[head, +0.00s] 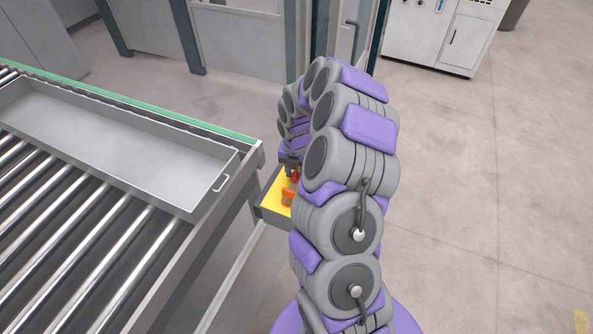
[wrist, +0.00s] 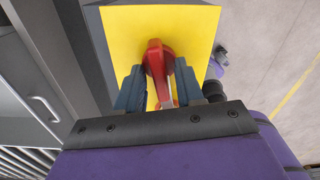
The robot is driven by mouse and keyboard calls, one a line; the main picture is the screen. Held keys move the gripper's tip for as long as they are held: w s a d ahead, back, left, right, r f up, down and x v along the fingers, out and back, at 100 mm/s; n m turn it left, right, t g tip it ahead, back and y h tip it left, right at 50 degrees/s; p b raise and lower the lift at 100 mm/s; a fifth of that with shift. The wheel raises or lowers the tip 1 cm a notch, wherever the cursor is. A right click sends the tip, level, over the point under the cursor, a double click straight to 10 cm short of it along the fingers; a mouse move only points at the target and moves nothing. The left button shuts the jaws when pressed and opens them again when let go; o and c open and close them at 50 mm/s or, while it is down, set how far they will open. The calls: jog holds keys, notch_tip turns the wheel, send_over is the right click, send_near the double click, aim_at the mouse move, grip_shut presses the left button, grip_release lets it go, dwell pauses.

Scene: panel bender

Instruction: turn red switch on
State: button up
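The red switch handle (wrist: 158,62) stands out from a yellow panel (wrist: 115,38) in the wrist view. My gripper (wrist: 160,75) has its two dark fingers apart, one on each side of the handle. The left finger is very close to the handle; whether it touches cannot be told. In the head view, the yellow panel (head: 272,197) tops a grey box beside the conveyor, and a small part of the red switch (head: 295,175) shows under my gripper (head: 290,170). An orange piece (head: 287,197) shows on the panel in front of it. My arm hides the panel's right side.
A roller conveyor (head: 75,215) with a grey tray (head: 110,145) fills the left, its corner close to the box. A white cabinet (head: 440,35) stands at the back right. The floor (head: 490,200) on the right is clear.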

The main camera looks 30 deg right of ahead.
jog(key=shift+w+d, duration=0.1)
jog(key=shift+w, duration=0.1)
jog(key=shift+r, duration=0.1)
jog(key=shift+d+r, duration=0.1)
jog(key=shift+r, duration=0.2)
notch_tip(320, 180, up, 16)
jog(key=shift+r, duration=0.25)
jog(key=shift+w, duration=0.1)
dwell(0.4)
